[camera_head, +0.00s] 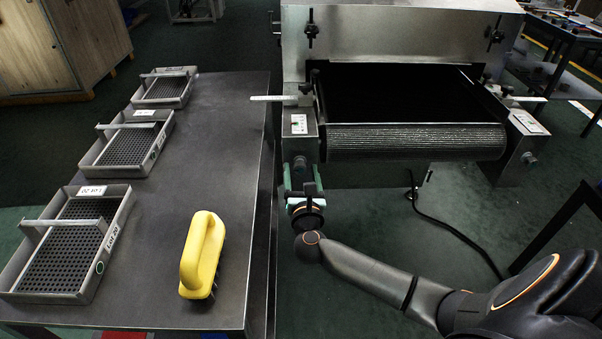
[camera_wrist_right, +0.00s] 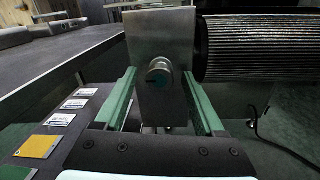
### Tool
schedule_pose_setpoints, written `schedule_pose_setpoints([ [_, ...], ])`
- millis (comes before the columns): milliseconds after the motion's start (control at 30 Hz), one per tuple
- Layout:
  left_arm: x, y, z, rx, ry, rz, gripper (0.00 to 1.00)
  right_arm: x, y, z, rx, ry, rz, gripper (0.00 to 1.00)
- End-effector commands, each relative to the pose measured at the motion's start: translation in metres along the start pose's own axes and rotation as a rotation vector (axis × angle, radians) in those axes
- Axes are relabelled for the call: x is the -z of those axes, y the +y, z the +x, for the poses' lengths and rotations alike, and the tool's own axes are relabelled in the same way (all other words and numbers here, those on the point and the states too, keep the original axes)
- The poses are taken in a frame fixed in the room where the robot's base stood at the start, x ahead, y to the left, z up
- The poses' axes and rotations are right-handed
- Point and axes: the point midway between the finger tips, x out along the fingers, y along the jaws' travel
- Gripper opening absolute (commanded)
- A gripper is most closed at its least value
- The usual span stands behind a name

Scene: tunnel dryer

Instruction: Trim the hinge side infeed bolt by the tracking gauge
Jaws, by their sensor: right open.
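My right gripper (camera_head: 303,178) is open in front of the left infeed bolt (camera_head: 300,162) of the tunnel dryer. In the right wrist view the round bolt head (camera_wrist_right: 158,73) sits between the two green fingers (camera_wrist_right: 159,80), with gaps on both sides. Whether the fingertips reach past the head is hard to tell. A bolt (camera_head: 529,158) also shows at the right end of the infeed. A small label plate (camera_head: 299,124), perhaps the gauge, is on the left block; its marks are too small to read. Which side is the hinge side is unclear. My left gripper is out of view.
The ribbed belt roller (camera_head: 415,142) spans the dryer mouth. A dark table (camera_head: 232,130) to the left holds several perforated trays (camera_head: 124,195) and a yellow-handled tool (camera_head: 203,252). A black cable (camera_head: 440,222) hangs under the dryer.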

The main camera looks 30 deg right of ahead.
Motion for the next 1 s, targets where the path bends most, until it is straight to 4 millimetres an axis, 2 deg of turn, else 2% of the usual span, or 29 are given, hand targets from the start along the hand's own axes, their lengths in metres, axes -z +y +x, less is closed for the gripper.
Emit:
schedule_pose_setpoints([
  [233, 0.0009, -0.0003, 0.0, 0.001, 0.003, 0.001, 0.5, 0.0, 0.0001, 0.0003, 0.0, 0.0, 0.0, 0.69],
  [833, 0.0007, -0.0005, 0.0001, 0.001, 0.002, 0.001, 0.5, -0.0001, 0.0003, 0.0, -0.001, 0.0, 0.0, 0.01],
  [1000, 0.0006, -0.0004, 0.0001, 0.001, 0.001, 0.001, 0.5, 0.0, 0.0004, -0.0001, -0.001, 0.0, 0.0, 0.0],
])
